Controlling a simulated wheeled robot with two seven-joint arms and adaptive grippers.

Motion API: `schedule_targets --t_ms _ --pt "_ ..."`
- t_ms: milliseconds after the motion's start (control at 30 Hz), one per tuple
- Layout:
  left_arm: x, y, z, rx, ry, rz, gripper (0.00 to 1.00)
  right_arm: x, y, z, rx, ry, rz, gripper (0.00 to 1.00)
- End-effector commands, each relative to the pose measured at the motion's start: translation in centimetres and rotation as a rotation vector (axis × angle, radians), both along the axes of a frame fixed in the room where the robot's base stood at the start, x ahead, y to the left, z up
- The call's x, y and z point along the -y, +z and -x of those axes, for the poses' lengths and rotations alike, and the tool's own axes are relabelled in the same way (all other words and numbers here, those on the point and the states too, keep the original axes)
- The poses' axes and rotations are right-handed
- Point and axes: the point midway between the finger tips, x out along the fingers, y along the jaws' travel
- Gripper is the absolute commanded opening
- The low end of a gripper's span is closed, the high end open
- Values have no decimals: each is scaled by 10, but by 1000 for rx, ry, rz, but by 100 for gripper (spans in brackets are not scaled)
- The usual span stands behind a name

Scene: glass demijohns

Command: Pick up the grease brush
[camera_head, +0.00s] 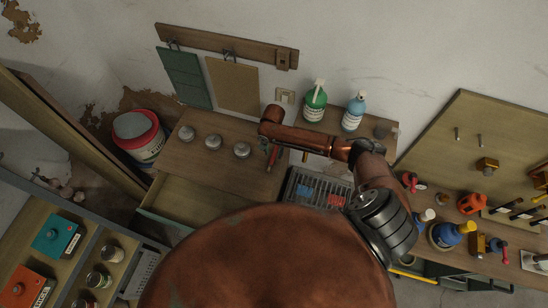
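I cannot make out a grease brush with certainty. My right arm reaches from the lower right across the bench, and its wrist end is at the upper middle. Below that wrist, small dark and red parts show where my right gripper (271,150) is, over the wooden worktop (205,170). They are too small to tell fingers from a held or lying tool. A slim red piece (272,157) shows there, just right of the metal tins (242,150). My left gripper is not in view.
A green bottle (315,102) and a blue bottle (354,112) stand behind my forearm. A slatted tray (304,184) lies below it. The right bench (480,262) is crowded with tools. A white-and-red bucket (140,140) stands left.

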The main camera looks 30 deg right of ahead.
Motion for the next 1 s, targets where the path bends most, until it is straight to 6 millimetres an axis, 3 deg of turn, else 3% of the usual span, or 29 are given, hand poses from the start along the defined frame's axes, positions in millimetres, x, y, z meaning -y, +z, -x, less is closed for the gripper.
schedule_targets --t_ms 133,400,667,1000 --pt "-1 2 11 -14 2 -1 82 3 -16 -4 0 -1 3 35" --pt "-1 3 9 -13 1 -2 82 5 -50 -8 1 -1 0 35" --pt "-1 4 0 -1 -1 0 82 5 -53 -7 4 -2 0 35" --pt "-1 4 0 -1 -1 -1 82 6 -53 -7 2 -2 -1 13"
